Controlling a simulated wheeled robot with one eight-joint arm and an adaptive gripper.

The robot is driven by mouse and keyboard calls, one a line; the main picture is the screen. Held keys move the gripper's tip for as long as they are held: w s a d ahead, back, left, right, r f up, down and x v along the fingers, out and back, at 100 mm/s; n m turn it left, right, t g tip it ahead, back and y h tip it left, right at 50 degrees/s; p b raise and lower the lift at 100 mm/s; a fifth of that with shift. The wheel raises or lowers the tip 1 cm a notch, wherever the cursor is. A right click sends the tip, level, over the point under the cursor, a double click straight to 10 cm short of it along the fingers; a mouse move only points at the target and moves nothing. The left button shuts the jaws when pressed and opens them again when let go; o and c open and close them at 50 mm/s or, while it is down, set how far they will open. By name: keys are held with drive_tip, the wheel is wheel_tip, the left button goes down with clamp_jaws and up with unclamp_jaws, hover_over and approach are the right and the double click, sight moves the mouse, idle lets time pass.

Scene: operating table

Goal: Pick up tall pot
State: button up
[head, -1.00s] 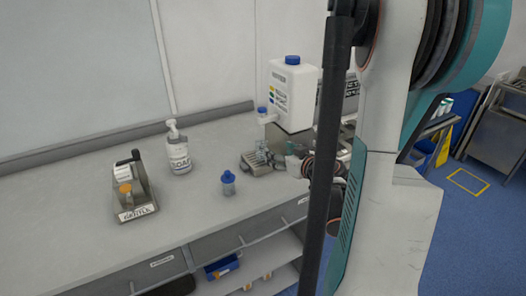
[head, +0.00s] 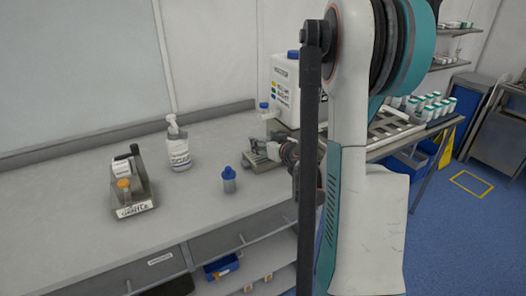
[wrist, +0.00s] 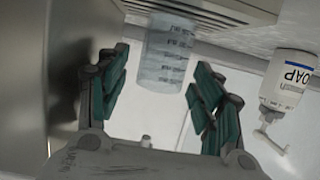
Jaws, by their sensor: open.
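A clear graduated cylindrical pot (wrist: 168,55), seemingly the tall pot, appears in the upper middle of the wrist view. It seems to stand on a ridged metal tray (head: 249,158). My gripper (wrist: 160,66) is open, its green-padded fingers on either side of the pot, with a gap visible on both sides. In the head view my gripper (head: 276,146) is small, over the tray at the counter's back right. The pot cannot be made out clearly there.
A blue-capped pot (head: 229,181) stands on the counter left of the tray. A large white canister (head: 286,88) stands behind the tray.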

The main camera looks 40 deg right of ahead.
drive_tip(key=shift+w+d+f, duration=0.15)
drive_tip(key=shift+w+f, duration=0.1)
drive_tip(key=shift+w, duration=0.4)
drive_tip(key=c, duration=1.2)
drive_tip(key=shift+r, duration=0.3)
drive_tip(key=shift+c, duration=0.2)
